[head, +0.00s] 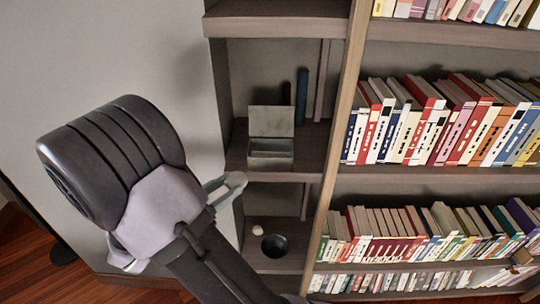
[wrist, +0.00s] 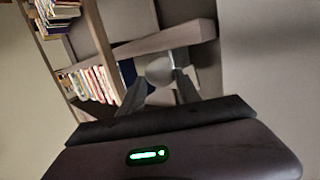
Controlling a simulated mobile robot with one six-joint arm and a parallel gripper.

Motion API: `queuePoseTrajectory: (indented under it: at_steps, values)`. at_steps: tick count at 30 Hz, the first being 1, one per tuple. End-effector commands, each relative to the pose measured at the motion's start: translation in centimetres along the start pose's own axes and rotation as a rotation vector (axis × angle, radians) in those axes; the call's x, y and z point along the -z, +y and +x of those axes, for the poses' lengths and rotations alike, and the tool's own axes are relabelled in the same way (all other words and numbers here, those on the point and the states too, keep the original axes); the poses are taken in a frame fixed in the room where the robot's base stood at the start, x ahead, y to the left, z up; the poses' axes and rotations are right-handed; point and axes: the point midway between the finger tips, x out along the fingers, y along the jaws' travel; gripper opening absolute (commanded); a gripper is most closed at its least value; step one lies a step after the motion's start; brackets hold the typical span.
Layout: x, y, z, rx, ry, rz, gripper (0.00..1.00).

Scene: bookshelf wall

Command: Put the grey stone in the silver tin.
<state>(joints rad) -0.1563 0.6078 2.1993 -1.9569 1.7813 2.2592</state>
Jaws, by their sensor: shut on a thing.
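The silver tin (head: 270,154) stands with its lid raised on the middle shelf of the narrow left bay in the head view. My gripper (head: 230,183) is in front of that bay, to the left of the tin and a little lower, apart from it. In the wrist view my gripper (wrist: 162,82) has its two fingers closed on a rounded pale grey thing, the grey stone (wrist: 159,70), held at the fingertips. I cannot make out the stone clearly in the head view.
A dark bowl (head: 274,245) and a small pale round thing (head: 257,230) sit on the shelf below. Dark upright books (head: 301,97) stand behind the tin. A wooden upright (head: 338,130) divides this bay from the full bookshelves on the right.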

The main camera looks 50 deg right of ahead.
Motion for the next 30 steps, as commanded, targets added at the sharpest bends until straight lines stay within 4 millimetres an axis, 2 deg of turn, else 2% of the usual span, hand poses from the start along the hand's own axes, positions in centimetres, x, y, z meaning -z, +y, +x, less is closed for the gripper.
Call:
queuePoseTrajectory:
  at_steps: [1,3,6,9,12,14,24,27,30]
  values:
    - [2.4,1.4,1.5,-0.075,0.0,0.016,0.0]
    - [5.0,4.0,3.7,-0.197,0.002,0.034,0.0]
    - [8.0,7.5,6.0,-0.349,0.002,0.055,0.0]
    - [9.5,9.9,7.1,-0.446,0.002,0.068,0.0]
    - [10.1,10.7,7.7,-0.491,0.002,0.073,0.0]
    - [10.0,9.8,8.1,-0.498,0.002,0.074,0.0]
    - [9.1,-1.2,11.2,-0.497,0.002,0.075,0.0]
    - [9.1,-3.4,11.8,-0.495,0.003,0.074,0.0]
    - [8.8,-4.2,12.1,-0.496,0.002,0.072,0.0]
